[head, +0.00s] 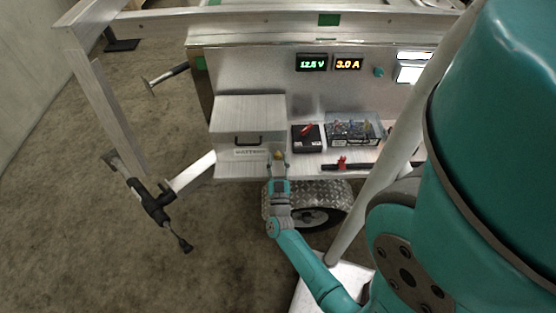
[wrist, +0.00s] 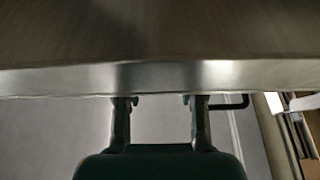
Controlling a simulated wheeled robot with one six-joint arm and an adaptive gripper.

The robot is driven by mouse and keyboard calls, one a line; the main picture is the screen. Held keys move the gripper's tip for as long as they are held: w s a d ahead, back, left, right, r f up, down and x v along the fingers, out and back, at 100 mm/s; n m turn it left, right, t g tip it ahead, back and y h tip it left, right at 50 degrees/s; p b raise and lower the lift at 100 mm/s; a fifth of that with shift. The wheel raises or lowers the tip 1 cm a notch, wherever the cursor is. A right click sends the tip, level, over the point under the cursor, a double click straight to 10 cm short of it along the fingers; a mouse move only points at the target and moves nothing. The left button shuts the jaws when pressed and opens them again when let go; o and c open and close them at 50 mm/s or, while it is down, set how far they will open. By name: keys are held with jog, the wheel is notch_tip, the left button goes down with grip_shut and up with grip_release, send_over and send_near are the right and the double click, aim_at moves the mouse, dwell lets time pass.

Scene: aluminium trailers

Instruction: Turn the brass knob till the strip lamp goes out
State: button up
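My gripper (head: 278,160) is in front of the right part of a grey metal box with a black handle. In the wrist view its two fingers (wrist: 160,108) are apart, with nothing seen between them, close to a metal edge (wrist: 160,78). A small yellowish spot shows by the fingertips in the head view; I cannot tell whether it is the brass knob. No brass knob is clear elsewhere. A small teal knob (head: 378,72) sits on the back panel. A bright white lit area (head: 411,72), possibly the lamp, is at the panel's right, partly hidden by my arm.
The box (head: 248,108) stands on the trailer shelf. Beside it are a black case (head: 307,138) with a red item and a clear bin (head: 352,130) of small parts. Lit displays (head: 312,63) read about 12.5 V and 3.0 A. A wheel (head: 318,215) is below; the floor at left has a jack.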

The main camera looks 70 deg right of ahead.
grip_shut()
jog(key=m+g, duration=0.1)
jog(key=m, duration=0.1)
jog(key=m+g, duration=0.1)
jog(key=m, duration=0.1)
jog(key=shift+w+m+h, duration=0.15)
jog(key=shift+m+h, duration=0.15)
jog(key=shift+m, duration=0.1)
jog(key=shift+m+g, duration=0.7)
jog(key=shift+m, duration=0.5)
jog(key=o, duration=0.5)
grip_release()
jog(key=shift+o, duration=0.2)
jog(key=shift+a, duration=0.1)
jog(key=v, duration=1.2)
